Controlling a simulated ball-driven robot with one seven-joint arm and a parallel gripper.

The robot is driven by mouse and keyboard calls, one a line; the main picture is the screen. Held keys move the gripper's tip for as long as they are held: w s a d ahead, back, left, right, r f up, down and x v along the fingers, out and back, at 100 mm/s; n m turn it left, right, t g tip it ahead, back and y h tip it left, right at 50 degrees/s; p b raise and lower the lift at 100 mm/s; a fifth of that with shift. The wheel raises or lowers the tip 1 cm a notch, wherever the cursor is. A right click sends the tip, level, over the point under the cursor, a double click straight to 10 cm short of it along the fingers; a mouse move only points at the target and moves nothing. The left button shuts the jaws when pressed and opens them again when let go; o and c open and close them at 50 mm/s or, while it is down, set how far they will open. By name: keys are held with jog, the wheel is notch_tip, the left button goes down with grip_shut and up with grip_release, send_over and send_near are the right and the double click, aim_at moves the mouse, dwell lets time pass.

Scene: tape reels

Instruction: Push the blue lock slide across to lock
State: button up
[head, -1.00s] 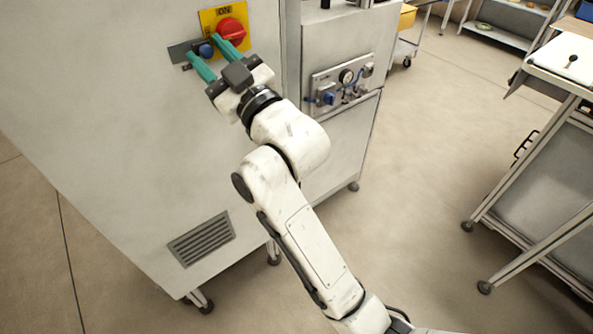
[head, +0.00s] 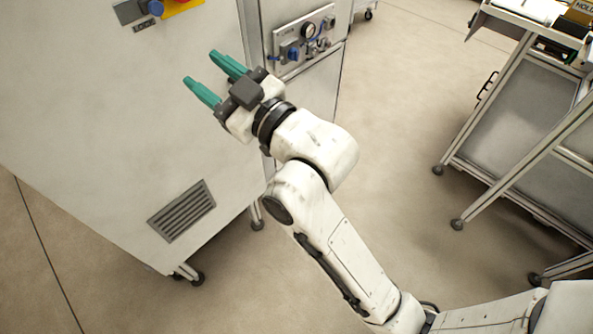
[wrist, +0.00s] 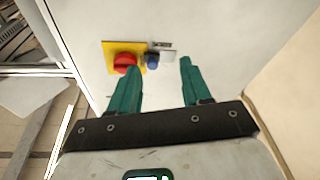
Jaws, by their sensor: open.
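The blue lock slide (head: 155,7) sits at the right end of its dark grey plate (head: 125,13), at the top edge of the head view, beside the yellow switch plate (head: 182,9). In the wrist view the blue slide (wrist: 152,61) lies close beside the red knob (wrist: 124,63) on the yellow plate (wrist: 109,48). My gripper (head: 200,67) has two teal fingers spread apart with nothing between them. It is below and right of the slide in the head view, apart from it. In the wrist view the slide appears between the fingertips (wrist: 159,66).
The grey cabinet face (head: 100,110) has a vent (head: 182,211) low down. A second panel with a gauge and blue knob (head: 290,52) is right of the gripper. A metal workbench (head: 510,110) stands at the right, with open floor (head: 400,230) between.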

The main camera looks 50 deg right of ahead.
jog(key=s+d+f+m+g+h+p, duration=0.3)
jog(key=s+f+g+p, duration=0.5)
jog(key=s+f+g, duration=0.4)
jog(key=shift+s+d+f+m+g+p, duration=0.45)
jog(key=shift+s+f, duration=0.4)
jog(key=shift+f, duration=1.8)
jog(key=s+f+g, duration=0.3)
jog(key=s+f, duration=0.1)
jog(key=s, duration=0.3)
jog(key=s+d+f+m+g, duration=0.1)
jog(key=s+f+g, duration=0.2)
jog(key=s, duration=0.5)
jog(key=shift+d+f, duration=0.25)
jog(key=shift+f, duration=0.5)
